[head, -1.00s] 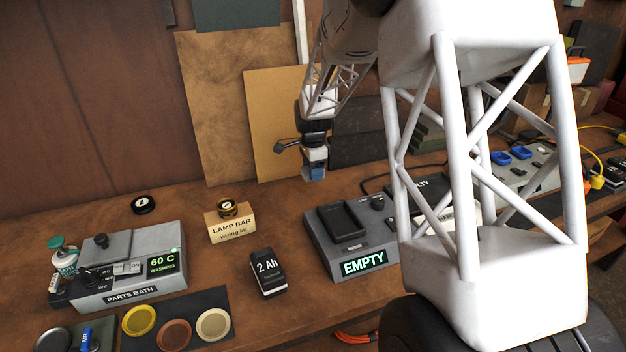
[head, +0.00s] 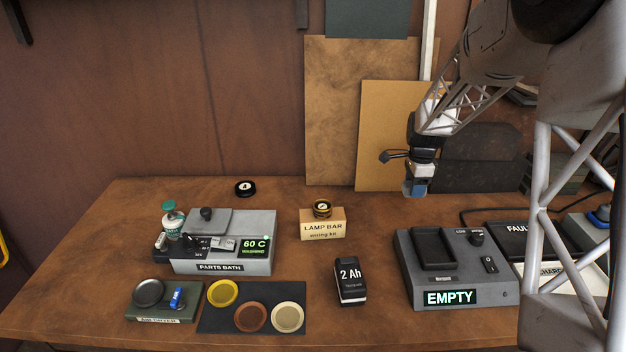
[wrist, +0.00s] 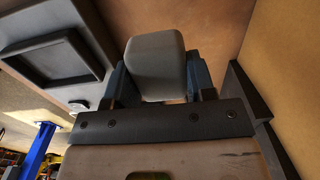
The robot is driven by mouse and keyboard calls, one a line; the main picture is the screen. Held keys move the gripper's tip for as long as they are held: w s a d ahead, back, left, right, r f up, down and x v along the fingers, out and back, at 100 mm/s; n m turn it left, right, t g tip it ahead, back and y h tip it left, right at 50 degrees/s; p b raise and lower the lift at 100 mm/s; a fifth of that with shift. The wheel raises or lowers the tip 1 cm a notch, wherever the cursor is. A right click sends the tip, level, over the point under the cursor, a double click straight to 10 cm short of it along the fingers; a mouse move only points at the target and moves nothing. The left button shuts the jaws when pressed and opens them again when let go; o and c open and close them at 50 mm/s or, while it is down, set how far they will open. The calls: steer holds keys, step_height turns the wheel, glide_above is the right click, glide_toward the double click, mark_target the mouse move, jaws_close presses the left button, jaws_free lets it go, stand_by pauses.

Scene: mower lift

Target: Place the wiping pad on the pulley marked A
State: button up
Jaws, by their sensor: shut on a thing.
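My gripper (head: 414,190) hangs above the back of the bench, right of the lamp bar box and in front of the leaning boards. In the wrist view its two blue fingers are shut on a grey, rounded block (wrist: 155,62), which looks like the wiping pad. In the head view the block is too small to make out. A black round pulley (head: 245,188) with a white top mark, which looks like A, lies behind the parts bath, well left of my gripper. A black and brass round piece (head: 322,207) sits on the lamp bar box; its mark is unclear.
The lamp bar box (head: 322,229) stands between my gripper and the black pulley. The parts bath (head: 222,262) stands in front of the pulley. A battery (head: 350,281) and the charger reading EMPTY (head: 405,287) are nearer the front. Bench around the pulley is clear.

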steer(key=a+f, duration=0.2)
steer(key=a, duration=4.4)
steer(key=shift+a, duration=0.15)
glide_above(245, 186)
steer(key=shift+w+f, duration=0.1)
steer(key=shift+f, duration=0.6)
steer(key=shift+f, duration=1.75)
steer(key=shift+f, duration=0.2)
